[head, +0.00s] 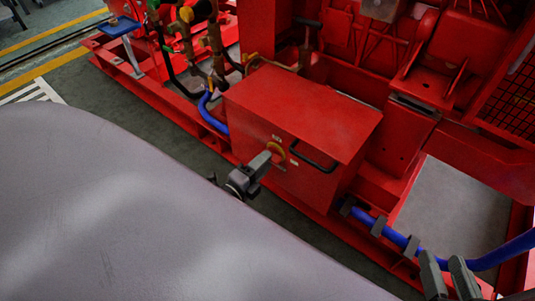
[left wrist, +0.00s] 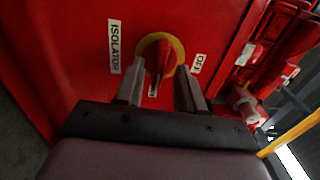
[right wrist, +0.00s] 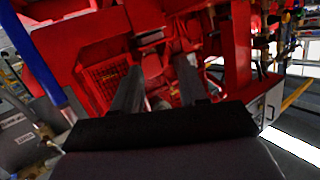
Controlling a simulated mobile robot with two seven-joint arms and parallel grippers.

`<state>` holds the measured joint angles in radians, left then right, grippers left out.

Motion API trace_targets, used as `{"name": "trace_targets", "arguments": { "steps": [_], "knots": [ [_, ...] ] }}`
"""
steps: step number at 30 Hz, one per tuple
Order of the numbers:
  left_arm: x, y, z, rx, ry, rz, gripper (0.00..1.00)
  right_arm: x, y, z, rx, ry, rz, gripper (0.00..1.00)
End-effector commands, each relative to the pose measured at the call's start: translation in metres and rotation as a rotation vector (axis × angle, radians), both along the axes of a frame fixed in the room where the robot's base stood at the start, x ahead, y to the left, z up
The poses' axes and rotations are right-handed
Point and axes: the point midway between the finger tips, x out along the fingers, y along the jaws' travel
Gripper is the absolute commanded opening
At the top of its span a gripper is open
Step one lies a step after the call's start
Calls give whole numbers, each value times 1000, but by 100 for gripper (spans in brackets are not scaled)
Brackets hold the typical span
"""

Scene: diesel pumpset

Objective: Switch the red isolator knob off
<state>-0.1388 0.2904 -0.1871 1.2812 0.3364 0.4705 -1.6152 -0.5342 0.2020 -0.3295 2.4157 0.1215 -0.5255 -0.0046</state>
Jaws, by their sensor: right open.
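The red isolator knob (left wrist: 164,58) sits on a yellow disc on the front of a red box (head: 300,110). In the left wrist view the knob's bar is nearly upright, slightly tilted. An ISOLATOR label is left of it, an OFF label right, and a small, hard-to-read label below. In the head view the yellow disc (head: 276,151) shows just beyond my left gripper (head: 268,164). My left gripper's fingers (left wrist: 158,92) are open, one on each side of the knob's lower end, with gaps beside it. My right gripper (head: 449,278) is open and empty at the lower right.
A black handle (head: 312,157) is on the box front, right of the knob. A blue hose (head: 390,233) runs along the red frame near my right gripper. Another blue hose (head: 210,120) is left of the box. Dark floor (head: 300,235) lies in front of the frame.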

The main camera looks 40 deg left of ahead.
Motion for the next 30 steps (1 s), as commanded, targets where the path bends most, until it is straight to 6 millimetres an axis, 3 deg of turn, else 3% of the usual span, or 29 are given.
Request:
{"name": "trace_targets", "arguments": {
  "steps": [6, 14, 18, 30],
  "knots": [
    [17, -2, -1, 0, 1, -1, 38, -2, -5, -1, -32, -42, -9, 43],
    [19, -2, 0, 0, 1, -1, 38, -2, -6, 1, -35, -46, -10, 43],
    [18, -2, 0, -1, 1, -1, 0, -2, -5, 1, -36, -46, -10, 43],
    [18, -2, 0, -43, 5, 0, 0, -3, -5, 3, -29, -40, -6, 43]
  ]
}}
